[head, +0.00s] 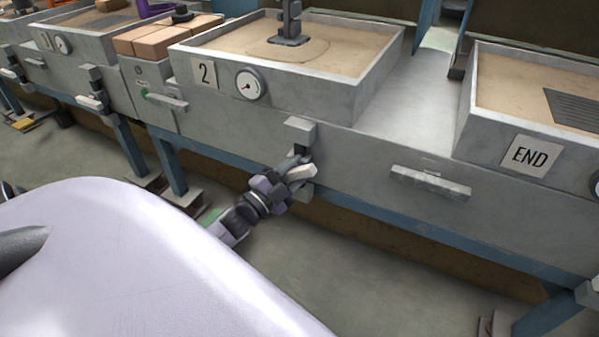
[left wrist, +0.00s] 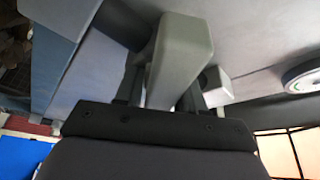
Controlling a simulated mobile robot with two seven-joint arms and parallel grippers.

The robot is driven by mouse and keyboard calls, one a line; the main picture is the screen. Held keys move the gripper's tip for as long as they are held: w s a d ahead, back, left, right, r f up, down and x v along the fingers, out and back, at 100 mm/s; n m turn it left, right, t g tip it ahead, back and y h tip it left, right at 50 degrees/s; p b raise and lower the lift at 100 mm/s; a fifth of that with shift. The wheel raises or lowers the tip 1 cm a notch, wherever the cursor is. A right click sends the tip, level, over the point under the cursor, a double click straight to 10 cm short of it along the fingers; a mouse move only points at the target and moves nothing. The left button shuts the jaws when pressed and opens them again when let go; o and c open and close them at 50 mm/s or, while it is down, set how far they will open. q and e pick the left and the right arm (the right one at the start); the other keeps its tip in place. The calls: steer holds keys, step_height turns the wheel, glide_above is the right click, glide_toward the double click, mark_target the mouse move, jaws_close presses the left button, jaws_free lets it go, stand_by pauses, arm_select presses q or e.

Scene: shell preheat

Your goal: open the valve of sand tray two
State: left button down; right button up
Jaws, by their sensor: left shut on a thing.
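Sand tray two (head: 290,80) is a grey metal box of sand with a "2" plate (head: 204,73) and a round gauge (head: 250,84) on its front. Its valve (head: 301,130) is a grey block on the front panel below the tray. My left gripper (head: 297,172) is at this valve, shut on the pale valve handle. In the left wrist view the handle (left wrist: 180,50) stands between the fingers of my left gripper (left wrist: 172,95). The handle is partly hidden by the fingers in the head view, so its exact angle is hard to tell. My right gripper is not in view.
A tray marked END (head: 530,156) stands at the right, with a grey bar (head: 430,181) on the panel left of it. Tray one (head: 45,42) and tan blocks (head: 150,42) are at the left. Blue legs (head: 168,165) support the bench.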

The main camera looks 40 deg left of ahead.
arm_select(q)
steer(key=n+y, duration=0.1)
steer(key=n, duration=0.1)
steer(key=n+t, duration=0.1)
steer(key=n, duration=0.1)
steer(key=shift+a+n+y, duration=0.1)
steer(key=shift+n+y, duration=0.3)
steer(key=n+y, duration=0.2)
steer(key=n, duration=0.1)
steer(key=shift+r+n+t+p, duration=0.1)
steer(key=shift+n+t+p, duration=0.2)
steer(key=shift+n+p, duration=0.1)
steer(key=n+y, duration=0.1)
steer(key=n, duration=0.3)
steer(key=shift+s+a+y, duration=0.1)
steer(key=shift+y, duration=0.3)
steer(key=shift+a+n+y+p, duration=0.1)
steer(key=shift+n+y+p, duration=0.4)
steer(key=shift+n, duration=0.5)
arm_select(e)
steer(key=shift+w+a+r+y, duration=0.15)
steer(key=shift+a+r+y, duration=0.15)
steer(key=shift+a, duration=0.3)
arm_select(q)
steer(key=shift+n+y, duration=0.3)
steer(key=shift+n, duration=0.1)
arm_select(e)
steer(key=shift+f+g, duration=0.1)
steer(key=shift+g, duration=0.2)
